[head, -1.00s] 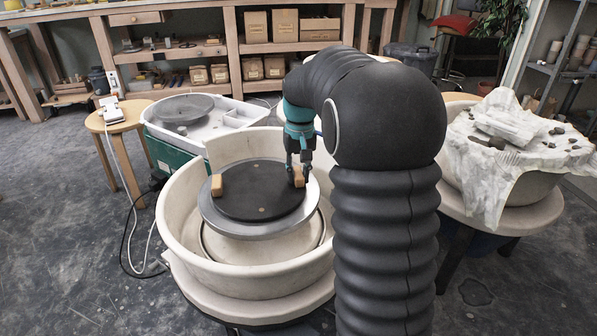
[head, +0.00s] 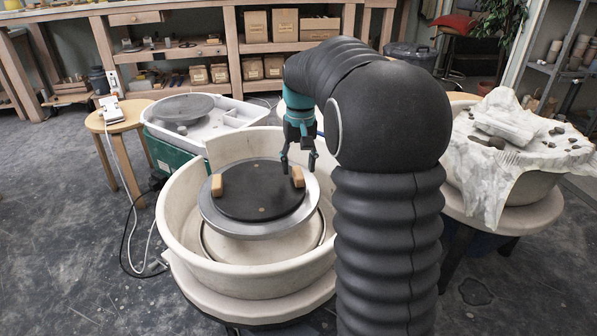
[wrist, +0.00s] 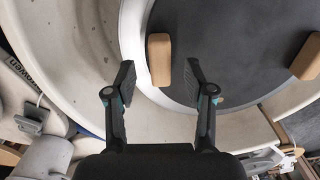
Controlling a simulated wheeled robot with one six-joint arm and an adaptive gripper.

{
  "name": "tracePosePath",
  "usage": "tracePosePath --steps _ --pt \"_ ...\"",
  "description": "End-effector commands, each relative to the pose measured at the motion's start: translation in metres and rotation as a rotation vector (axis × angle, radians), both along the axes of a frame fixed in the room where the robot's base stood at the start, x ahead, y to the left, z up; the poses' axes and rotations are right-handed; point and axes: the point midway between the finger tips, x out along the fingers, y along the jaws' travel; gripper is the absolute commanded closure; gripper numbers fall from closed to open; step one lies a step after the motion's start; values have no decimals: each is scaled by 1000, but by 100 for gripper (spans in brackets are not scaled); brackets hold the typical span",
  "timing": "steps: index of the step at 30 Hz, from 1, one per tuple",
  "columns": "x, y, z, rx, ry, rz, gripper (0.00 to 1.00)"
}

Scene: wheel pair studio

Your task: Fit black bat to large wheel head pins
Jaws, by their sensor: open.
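The black bat (head: 255,192) is a dark round disc lying on the larger grey wheel head (head: 229,226) inside the big cream basin. A wooden block (head: 217,186) stands at its left edge and another wooden block (head: 297,177) at its right edge. My gripper (head: 298,164) is open and empty, just above the right block. In the wrist view, a block (wrist: 160,60) lies beyond the gap between my fingers (wrist: 160,78), apart from them, with the bat (wrist: 225,45) behind it. The pins cannot be made out; whether the bat is seated on them cannot be told.
The cream basin's wall (head: 180,245) rings the wheel head. A smaller wheel (head: 183,108) and a stool (head: 118,117) stand behind left. Open floor lies at the left.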

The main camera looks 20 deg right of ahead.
Motion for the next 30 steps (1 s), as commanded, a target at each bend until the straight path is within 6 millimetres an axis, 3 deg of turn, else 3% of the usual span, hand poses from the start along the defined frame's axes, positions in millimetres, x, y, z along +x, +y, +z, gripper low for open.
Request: tracePosePath --steps 6,13,19,30 --pt "1 -1 45 -1 -5 0 46" --pt "0 -2 80 -1 -3 0 46" --pt "0 -2 91 0 -1 0 46" --pt "0 -2 91 0 -1 0 46"
